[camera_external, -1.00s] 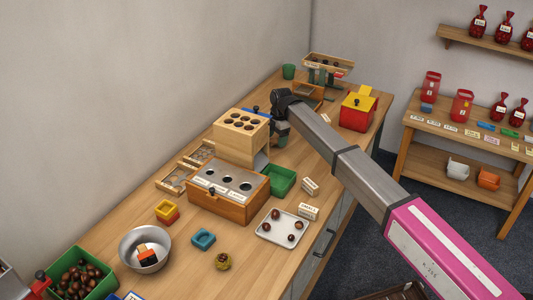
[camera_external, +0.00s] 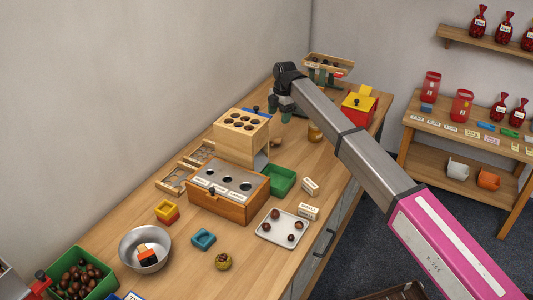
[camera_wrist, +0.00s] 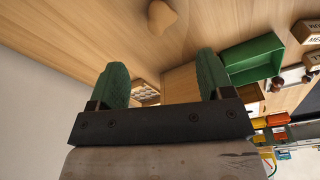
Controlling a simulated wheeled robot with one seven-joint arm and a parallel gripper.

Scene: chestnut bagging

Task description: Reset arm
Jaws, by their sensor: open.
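My gripper (camera_external: 279,108) hangs above the back part of the long workbench (camera_external: 120,233), beyond the light wooden block with round holes (camera_external: 242,124). In the wrist view its two green fingers (camera_wrist: 164,83) stand wide apart with nothing between them. The gripper is open and empty. My arm reaches in from the lower right and hides part of the bench's right side. A small tan wooden piece (camera_wrist: 162,17) lies on the bench in the wrist view.
A wooden box with round openings (camera_external: 219,206), a green tray (camera_external: 290,179) and a white tray with chestnuts (camera_external: 267,236) stand nearer the front. A red and yellow box (camera_external: 352,120) and a wooden stand (camera_external: 328,59) are at the back. Shelves (camera_external: 412,104) stand right.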

